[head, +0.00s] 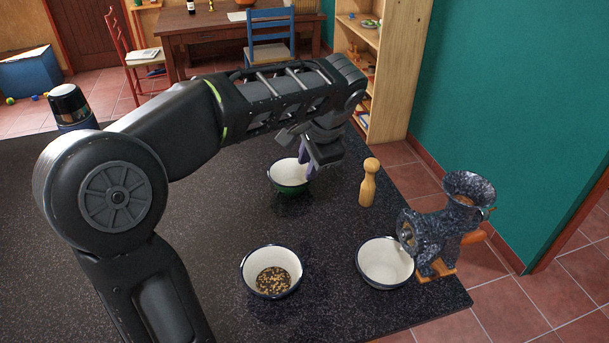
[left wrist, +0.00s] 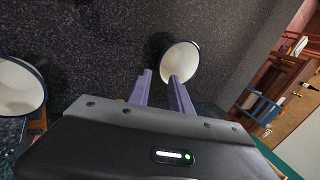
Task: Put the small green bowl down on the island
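The small green bowl (head: 288,186), white inside with a dark rim, is upright at the middle of the dark speckled island (head: 215,215). It appears to rest on the top. My left gripper (head: 305,163) is over the bowl's right side, pointing down. In the left wrist view, its two purple fingers (left wrist: 160,78) are apart, with the near rim of the bowl (left wrist: 181,61) lying between their tips. One fingertip overlaps the bowl's inside and the other is outside. Contact with the wall cannot be told. My right gripper is not in view.
A white bowl with seeds (head: 271,271) and an empty white bowl (head: 385,263) stand near the front. A wooden pepper mill (head: 368,183) is right of the green bowl. A dark grinder (head: 445,225) stands at the right edge. The island's left part looks mostly clear.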

